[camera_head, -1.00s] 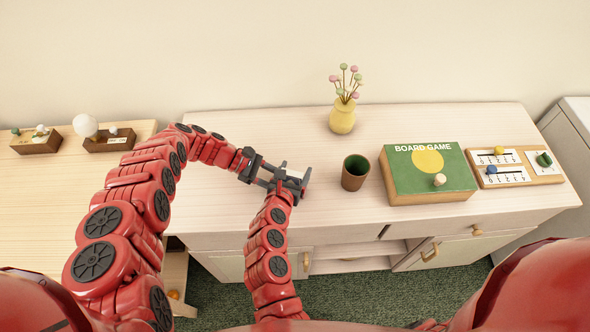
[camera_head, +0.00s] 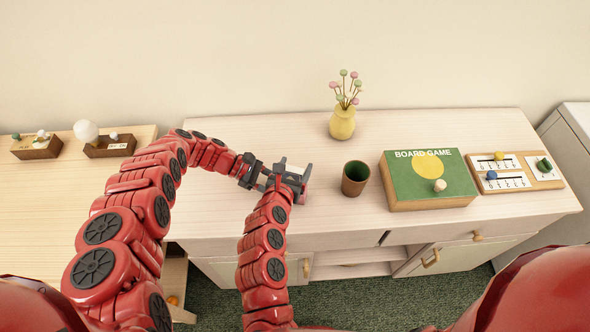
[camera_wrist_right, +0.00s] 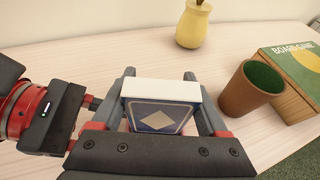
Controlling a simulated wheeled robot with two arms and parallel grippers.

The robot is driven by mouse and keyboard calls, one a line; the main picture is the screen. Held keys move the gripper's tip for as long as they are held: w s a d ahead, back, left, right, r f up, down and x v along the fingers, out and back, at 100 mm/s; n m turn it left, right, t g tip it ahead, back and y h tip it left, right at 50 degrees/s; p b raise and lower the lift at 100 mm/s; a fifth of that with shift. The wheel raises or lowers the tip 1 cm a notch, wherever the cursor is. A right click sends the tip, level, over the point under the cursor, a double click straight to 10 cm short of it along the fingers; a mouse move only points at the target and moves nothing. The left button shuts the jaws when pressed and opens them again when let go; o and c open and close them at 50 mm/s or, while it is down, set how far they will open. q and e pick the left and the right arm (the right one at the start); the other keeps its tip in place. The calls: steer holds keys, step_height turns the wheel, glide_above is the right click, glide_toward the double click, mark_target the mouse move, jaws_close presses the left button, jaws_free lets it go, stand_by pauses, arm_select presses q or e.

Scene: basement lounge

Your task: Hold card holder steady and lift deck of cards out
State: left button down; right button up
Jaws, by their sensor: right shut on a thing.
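My right gripper (camera_head: 290,172) is above the pale cabinet top, left of the brown cup. In the right wrist view its two fingers (camera_wrist_right: 160,100) are shut on the deck of cards (camera_wrist_right: 158,116), which has a blue face with a gold diamond and a white top edge. The deck's white edge also shows in the head view (camera_head: 291,167). My left gripper (camera_head: 256,174) reaches in from the left, close beside the right one; in the right wrist view it is at the left (camera_wrist_right: 82,112). Its fingertips are hidden. I cannot make out the card holder; the grippers cover that spot.
A brown cup (camera_head: 355,179) with a green inside stands just right of my right gripper. Further right are a green board game box (camera_head: 415,190) and a wooden scoreboard (camera_head: 530,180). A yellow vase (camera_head: 342,123) stands behind. The top's front middle is clear.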

step_height(320, 180, up, 6)
steer(key=shift+r, duration=0.15)
stand_by(0.6)
arm_select(q)
steer(key=shift+c, duration=1.3)
jaws_free()
